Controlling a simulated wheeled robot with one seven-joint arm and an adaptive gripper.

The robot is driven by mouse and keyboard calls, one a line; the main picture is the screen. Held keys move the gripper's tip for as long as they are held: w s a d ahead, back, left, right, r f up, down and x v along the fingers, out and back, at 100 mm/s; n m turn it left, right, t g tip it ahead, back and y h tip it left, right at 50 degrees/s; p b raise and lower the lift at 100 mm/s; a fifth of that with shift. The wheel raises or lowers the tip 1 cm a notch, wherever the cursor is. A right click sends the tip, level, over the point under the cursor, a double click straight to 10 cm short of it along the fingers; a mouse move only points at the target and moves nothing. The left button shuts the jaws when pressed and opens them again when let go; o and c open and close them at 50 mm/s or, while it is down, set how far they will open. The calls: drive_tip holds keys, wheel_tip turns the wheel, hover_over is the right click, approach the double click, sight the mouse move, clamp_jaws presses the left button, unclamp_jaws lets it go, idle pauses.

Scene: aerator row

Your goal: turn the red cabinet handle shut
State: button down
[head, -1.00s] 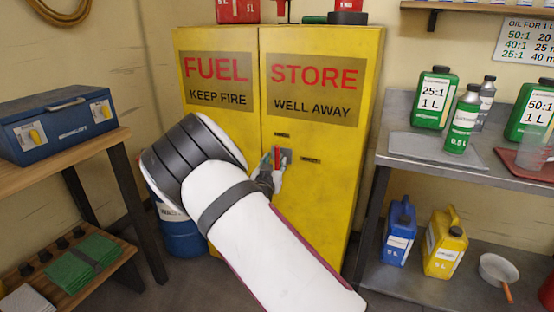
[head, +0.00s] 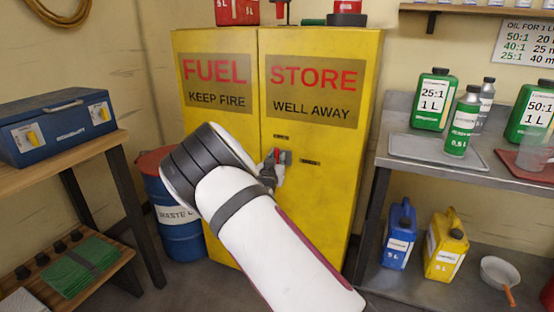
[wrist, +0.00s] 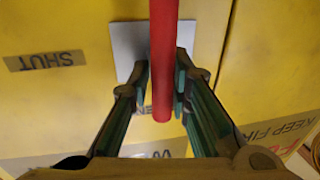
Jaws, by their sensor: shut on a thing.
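The red handle (head: 276,154) is on the right door of the yellow fuel cabinet (head: 310,205). In the wrist view the red handle (wrist: 164,50) runs in front of a pale plate (wrist: 126,48), its free end over a label of which only "EN" shows. The SHUT label (wrist: 45,61) appears upside down to the left, off the handle's line. My gripper (wrist: 163,85) is shut on the handle, one finger on each side. In the head view my gripper (head: 271,168) is small and partly hidden by my arm.
A blue waste drum (head: 180,215) stands left of the cabinet. A wooden bench (head: 60,160) with a blue box (head: 55,125) is at the left. A metal shelf unit (head: 400,165) with bottles and jugs stands close on the right. Red cans (head: 237,12) sit on top.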

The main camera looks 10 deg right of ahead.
drive_tip(key=shift+a+n, duration=0.15)
drive_tip(key=shift+n, duration=0.25)
drive_tip(key=n, duration=0.2)
drive_tip(key=shift+w+a+f+n+g, duration=0.1)
drive_tip(key=shift+a+n+g, duration=0.1)
drive_tip(key=shift+n+g, duration=0.2)
drive_tip(key=shift+w+a+f+n+g+h+p, duration=0.1)
drive_tip(key=shift+f+n+g+h+p, duration=0.25)
drive_tip(key=shift+n, duration=1.7)
drive_tip(key=shift+w+a+f+n+g+h+p, duration=0.15)
drive_tip(key=shift+n+g+p, duration=0.4)
drive_tip(key=shift+n, duration=1.45)
drive_tip(key=shift+d+f+n+g+h+p, duration=0.1)
drive_tip(key=shift+f+n+g+h+p, duration=0.35)
drive_tip(key=shift+n, duration=1.6)
drive_tip(key=shift+r, duration=0.2)
drive_tip(key=c, duration=1.5)
unclamp_jaws()
drive_tip(key=shift+d+r, duration=0.1)
drive_tip(key=shift+d, duration=0.1)
drive_tip(key=shift+a, duration=0.15)
